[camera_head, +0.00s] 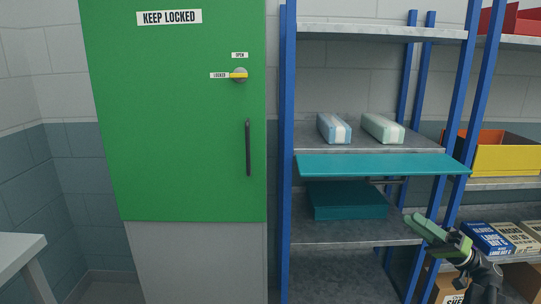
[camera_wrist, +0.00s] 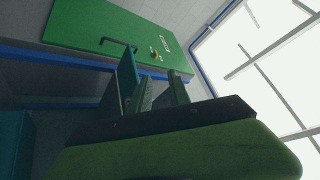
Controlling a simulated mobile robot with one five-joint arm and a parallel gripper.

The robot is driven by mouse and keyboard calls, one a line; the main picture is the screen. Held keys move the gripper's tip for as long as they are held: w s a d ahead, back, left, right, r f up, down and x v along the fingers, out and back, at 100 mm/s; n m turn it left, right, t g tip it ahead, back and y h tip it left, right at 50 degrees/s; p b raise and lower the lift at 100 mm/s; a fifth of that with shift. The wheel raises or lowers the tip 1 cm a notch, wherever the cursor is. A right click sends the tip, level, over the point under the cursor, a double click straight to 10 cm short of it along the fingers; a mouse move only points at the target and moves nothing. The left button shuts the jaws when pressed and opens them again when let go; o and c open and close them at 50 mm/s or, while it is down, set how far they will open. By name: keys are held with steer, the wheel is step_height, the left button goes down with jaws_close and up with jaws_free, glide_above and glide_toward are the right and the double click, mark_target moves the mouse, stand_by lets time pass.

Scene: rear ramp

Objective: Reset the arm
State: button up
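My gripper (camera_head: 422,226) is at the lower right in the head view, in front of the blue-posted shelf rack. Its green fingers point up and to the left, below the right end of a teal board. In the wrist view my gripper (camera_wrist: 160,86) shows two dark fingers with a gap between them. Nothing is seen held in the gap. The teal board (camera_head: 380,165) also shows behind the fingers in the wrist view (camera_wrist: 126,76).
A green door (camera_head: 180,120) marked KEEP LOCKED has its yellow-handled knob (camera_head: 239,75) at LOCKED. Two wrapped packs (camera_head: 382,128) lie on the middle shelf. A teal box (camera_head: 347,200) sits below. Cartons (camera_head: 487,238) stand close to the right of my gripper. A pale table (camera_head: 18,250) is at left.

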steer(key=w+a+r+g+p, duration=0.1)
steer(key=w+a+g+p, duration=0.15)
steer(key=a, duration=0.45)
steer(key=w+a+r+n+g+h+p, duration=0.1)
steer(key=a+r+g+p, duration=0.1)
steer(key=a+p, duration=0.35)
steer(key=w+a+r+g+p, duration=0.1)
steer(key=w+a+g, duration=0.1)
steer(key=a, duration=0.7)
steer(key=s+a+f+g+h+p, duration=0.25)
steer(key=a+g+h+p, duration=0.35)
steer(key=a, duration=0.8)
steer(key=s+a+f+h+p, duration=0.3)
steer(key=a+f+h+p, duration=0.2)
steer(key=f, duration=0.3)
steer(key=d+f+m+t+h, duration=0.1)
steer(key=d+f+h, duration=0.3)
steer(key=d, duration=0.3)
steer(key=d+f+m+t+h, duration=0.1)
steer(key=d+f+m+h, duration=0.1)
steer(key=d+f+h, duration=0.2)
steer(key=d+h, duration=0.1)
steer(key=d, duration=0.2)
steer(key=shift+w+d+h, duration=0.35)
steer(key=shift+h, duration=0.05)
